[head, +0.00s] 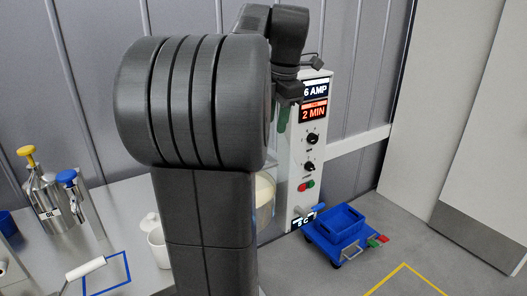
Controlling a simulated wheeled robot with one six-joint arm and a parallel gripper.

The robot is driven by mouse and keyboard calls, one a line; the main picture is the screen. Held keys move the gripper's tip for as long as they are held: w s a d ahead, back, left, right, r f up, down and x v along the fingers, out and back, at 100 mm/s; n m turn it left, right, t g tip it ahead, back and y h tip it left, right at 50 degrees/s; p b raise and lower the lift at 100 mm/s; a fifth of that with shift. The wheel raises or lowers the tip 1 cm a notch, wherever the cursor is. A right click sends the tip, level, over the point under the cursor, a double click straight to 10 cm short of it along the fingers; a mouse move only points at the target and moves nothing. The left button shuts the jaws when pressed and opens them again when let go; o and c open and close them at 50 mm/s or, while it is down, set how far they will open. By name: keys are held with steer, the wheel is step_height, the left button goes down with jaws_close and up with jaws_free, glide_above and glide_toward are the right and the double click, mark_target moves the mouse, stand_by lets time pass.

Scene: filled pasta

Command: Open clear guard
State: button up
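The machine (311,150) is a tall, light panel with lit displays reading "6 AMP" and "2 MIN", two black knobs, and red and green buttons. A pale, rounded part (265,190) with a see-through bluish edge shows at its left side; it may belong to the clear guard, but my arm hides most of it. My gripper (287,92) is at the upper left edge of the panel, pointing down. A dark green piece (282,119) hangs just below it; I cannot tell whether the gripper touches it. The fingers are too dark to make out.
A blue cart (341,231) stands on the floor at the machine's foot. On the left, a steel counter (115,215) holds metal pump canisters (47,199), white cups (158,246) and a white roller (86,268). Yellow tape (404,266) marks open floor at the right.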

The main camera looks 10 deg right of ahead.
mark_target(269, 164)
steer(key=f, duration=0.4)
steer(key=w+f, duration=0.1)
steer(key=f, duration=0.3)
steer(key=w+f, duration=0.1)
steer(key=f, duration=0.3)
steer(key=shift+w+a+f, duration=0.1)
steer(key=shift+a+f, duration=0.2)
steer(key=shift+a, duration=0.1)
steer(key=shift+c, duration=0.5)
jaws_close()
